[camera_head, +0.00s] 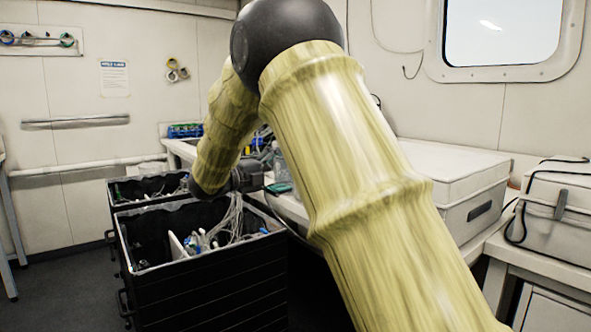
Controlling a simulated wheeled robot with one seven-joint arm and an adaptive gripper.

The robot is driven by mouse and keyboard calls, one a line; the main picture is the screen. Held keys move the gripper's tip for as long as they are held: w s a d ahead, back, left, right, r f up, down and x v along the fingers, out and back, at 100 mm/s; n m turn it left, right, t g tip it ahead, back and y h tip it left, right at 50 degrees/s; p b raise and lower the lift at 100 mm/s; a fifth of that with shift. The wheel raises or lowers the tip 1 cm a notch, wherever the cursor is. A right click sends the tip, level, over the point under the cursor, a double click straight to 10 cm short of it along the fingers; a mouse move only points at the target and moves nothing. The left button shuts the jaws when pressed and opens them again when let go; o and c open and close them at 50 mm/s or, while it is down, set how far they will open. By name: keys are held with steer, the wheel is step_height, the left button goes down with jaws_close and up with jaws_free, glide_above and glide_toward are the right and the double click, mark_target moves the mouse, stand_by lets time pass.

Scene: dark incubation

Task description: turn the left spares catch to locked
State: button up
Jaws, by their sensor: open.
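I cannot make out the left spares catch; no part is clearly recognisable as it, and my arm covers much of the middle of the view. My gripper (262,178) is small and dark at the end of my yellow arm, left of centre. It points right, above the right side of the front black crate (205,280) and near the bench edge. It is open; its fingertips are hard to make out, and I see nothing held in it.
The front crate holds cables and small parts; another black crate (122,190) stands behind it. A white lidded box (450,165) with a dark front fitting (479,211) and a white case (560,200) with a black strap stand at right.

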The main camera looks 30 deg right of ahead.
steer(key=shift+s+a, duration=0.15)
steer(key=shift+a, duration=2.35)
